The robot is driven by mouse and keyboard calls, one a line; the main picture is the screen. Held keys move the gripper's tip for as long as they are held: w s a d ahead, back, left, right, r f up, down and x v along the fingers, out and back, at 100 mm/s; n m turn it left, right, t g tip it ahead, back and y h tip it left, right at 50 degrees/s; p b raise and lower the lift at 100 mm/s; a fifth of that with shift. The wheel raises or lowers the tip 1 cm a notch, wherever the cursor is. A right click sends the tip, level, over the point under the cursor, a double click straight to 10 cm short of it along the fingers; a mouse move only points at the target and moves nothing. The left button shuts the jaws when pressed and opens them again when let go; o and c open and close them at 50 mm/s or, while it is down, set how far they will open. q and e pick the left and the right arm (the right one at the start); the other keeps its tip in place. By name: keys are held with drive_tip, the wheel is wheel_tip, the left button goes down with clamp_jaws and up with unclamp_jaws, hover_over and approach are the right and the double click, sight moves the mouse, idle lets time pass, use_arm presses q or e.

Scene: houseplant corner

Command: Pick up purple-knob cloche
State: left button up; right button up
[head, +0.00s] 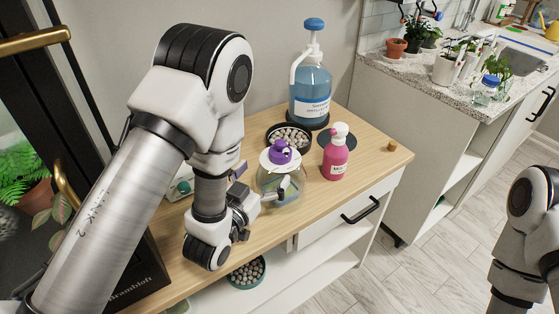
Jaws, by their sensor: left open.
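The purple-knob cloche (283,200) is a clear glass dome with a pale top and a purple knob (279,152). It stands upright near the front of the wooden cabinet top. My left gripper (262,183) is open beside the cloche's left and front side. One finger overlaps the glass in the picture; I cannot tell whether it touches. The gripper partly hides the dome's lower left. My right arm shows at the right edge, but its gripper is out of view.
A pink pump bottle (335,158) stands close right of the cloche. A pebble tray (289,137) and a large blue pump bottle (311,92) are behind it. A small cork-coloured piece (392,146) lies at the right. The wooden top (372,165) is clear at front right.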

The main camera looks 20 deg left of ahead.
sight(276, 160)
use_arm(q)
drive_tip(key=shift+w+d+r, duration=0.1)
drive_tip(key=shift+w, duration=0.6)
drive_tip(key=shift+w+d+r, duration=0.15)
drive_tip(key=shift+w+d, duration=0.05)
drive_tip(key=shift+w, duration=0.05)
drive_tip(key=shift+w+d+r+p, duration=0.25)
drive_tip(key=shift+w+p, duration=0.1)
drive_tip(key=shift+w, duration=0.2)
drive_tip(key=shift+w+d+r+p, duration=0.15)
drive_tip(key=shift+w+d+p, duration=0.15)
drive_tip(key=shift+w, duration=0.25)
drive_tip(key=w, duration=0.2)
drive_tip(key=shift+w+f, duration=0.35)
drive_tip(key=shift+f, duration=0.05)
drive_tip(key=shift+s, duration=0.1)
drive_tip(key=shift+r, duration=0.1)
drive_tip(key=c, duration=1.9)
drive_tip(key=shift+o, duration=0.2)
drive_tip(key=shift+r, duration=0.1)
